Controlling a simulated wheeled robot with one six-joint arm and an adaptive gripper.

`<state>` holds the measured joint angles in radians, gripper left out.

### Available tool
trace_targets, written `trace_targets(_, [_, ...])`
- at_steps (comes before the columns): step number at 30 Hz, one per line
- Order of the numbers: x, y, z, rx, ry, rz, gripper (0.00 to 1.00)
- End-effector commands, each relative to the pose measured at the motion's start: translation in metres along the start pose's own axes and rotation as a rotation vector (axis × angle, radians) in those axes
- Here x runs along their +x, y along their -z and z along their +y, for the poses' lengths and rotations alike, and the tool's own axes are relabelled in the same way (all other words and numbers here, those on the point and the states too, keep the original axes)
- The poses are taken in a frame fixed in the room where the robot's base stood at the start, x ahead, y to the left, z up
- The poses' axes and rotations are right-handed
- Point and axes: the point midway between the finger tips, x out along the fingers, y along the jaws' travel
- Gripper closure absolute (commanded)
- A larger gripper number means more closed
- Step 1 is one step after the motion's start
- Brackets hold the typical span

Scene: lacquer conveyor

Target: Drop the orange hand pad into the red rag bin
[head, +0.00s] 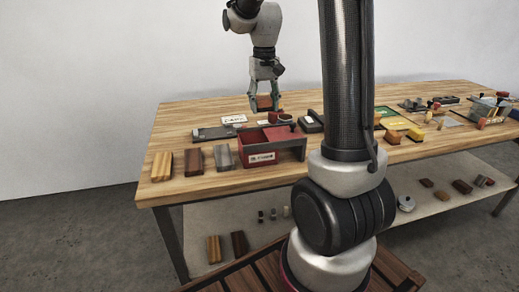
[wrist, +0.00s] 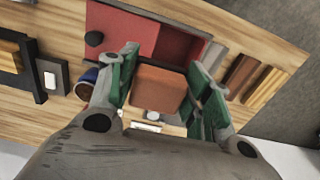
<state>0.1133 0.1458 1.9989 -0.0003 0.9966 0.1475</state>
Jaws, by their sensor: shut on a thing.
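The orange hand pad (wrist: 158,90) is held between the green-lined fingers of my gripper (wrist: 163,86). In the head view my gripper (head: 264,104) hangs above the table behind the red rag bin (head: 262,159), and the orange pad (head: 264,101) shows between its fingers. The bin is a red box with a white label on its front. In the wrist view the bin (wrist: 128,28) lies at the top, beyond the pad. It shows a lighter red part and a darker red part; a black knob is at its left. The pad appears clear of the bin.
Wooden and grey blocks (head: 193,160) stand left of the bin in the head view. A flat dark tray (head: 213,133) and a white card (head: 233,119) lie behind it. Several small items fill the table's right side. The table's front-left corner is clear.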

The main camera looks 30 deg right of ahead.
Motion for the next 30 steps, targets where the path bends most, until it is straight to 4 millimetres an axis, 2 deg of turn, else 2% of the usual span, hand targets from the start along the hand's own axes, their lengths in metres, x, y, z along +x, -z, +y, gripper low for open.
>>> trace_targets(6, [0.028, -0.001, 0.0, 0.0, 0.0, -0.004, 0.73])
trace_targets(12, [0.046, 0.0, 0.0, 0.0, 0.0, -0.002, 0.73])
trace_targets(23, [0.05, 0.0, 0.0, 0.0, 0.0, -0.001, 0.73])
trace_targets(24, [0.05, 0.0, 0.0, 0.0, 0.0, -0.001, 0.45])
trace_targets(27, [0.05, 0.0, 0.0, 0.0, 0.0, -0.001, 0.27])
trace_targets(30, [0.05, 0.0, 0.0, 0.0, 0.0, -0.001, 0.26])
